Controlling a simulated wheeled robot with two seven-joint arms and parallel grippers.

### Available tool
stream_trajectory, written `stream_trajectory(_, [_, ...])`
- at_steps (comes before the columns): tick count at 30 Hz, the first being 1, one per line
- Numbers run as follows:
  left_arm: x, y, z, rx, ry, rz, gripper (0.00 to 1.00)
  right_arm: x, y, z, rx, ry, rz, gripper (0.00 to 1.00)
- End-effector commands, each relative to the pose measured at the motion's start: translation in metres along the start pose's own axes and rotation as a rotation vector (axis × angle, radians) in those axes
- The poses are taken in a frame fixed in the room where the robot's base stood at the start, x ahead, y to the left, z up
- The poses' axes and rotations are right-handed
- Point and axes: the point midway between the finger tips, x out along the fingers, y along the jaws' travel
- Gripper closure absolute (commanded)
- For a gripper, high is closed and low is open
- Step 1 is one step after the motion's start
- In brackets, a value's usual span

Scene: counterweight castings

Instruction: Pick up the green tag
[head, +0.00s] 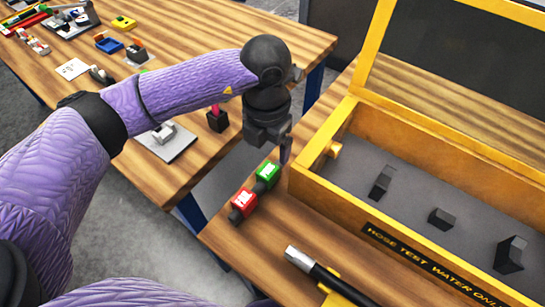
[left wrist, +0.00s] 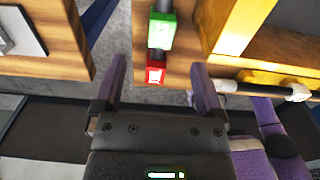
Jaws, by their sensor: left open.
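The green tag (head: 267,172) lies on the wooden table just left of the yellow box. It has a white mark on its face and a dark part beside it. The green tag also shows in the left wrist view (left wrist: 161,32), beyond the fingertips. A red tag (head: 243,202) lies close in front of it and shows between the fingers in the left wrist view (left wrist: 155,73). My left gripper (head: 284,154) is open and empty, pointing down near the green tag, apparently above it; the gap is hard to judge. My right gripper is not in view.
A yellow box (head: 318,185) with an open lid and dark blocks inside stands right of the tags. A black rod with a silver tip (head: 320,275) lies in front. Another wooden table (head: 195,75) with several small items stands behind, across a gap.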

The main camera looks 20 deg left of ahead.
Motion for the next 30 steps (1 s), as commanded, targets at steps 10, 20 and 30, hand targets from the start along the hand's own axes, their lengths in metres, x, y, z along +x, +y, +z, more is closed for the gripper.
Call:
stream_trajectory(10, [0.078, -0.001, -0.001, 0.001, 0.004, -0.004, 0.11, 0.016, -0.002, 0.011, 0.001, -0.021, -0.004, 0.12])
stream_trajectory(20, [0.085, -0.001, 0.000, 0.002, 0.000, -0.003, 0.17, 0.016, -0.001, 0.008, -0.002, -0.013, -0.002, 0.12])
stream_trajectory(30, [0.085, -0.001, 0.000, 0.002, 0.000, -0.004, 0.86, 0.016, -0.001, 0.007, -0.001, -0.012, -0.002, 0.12])
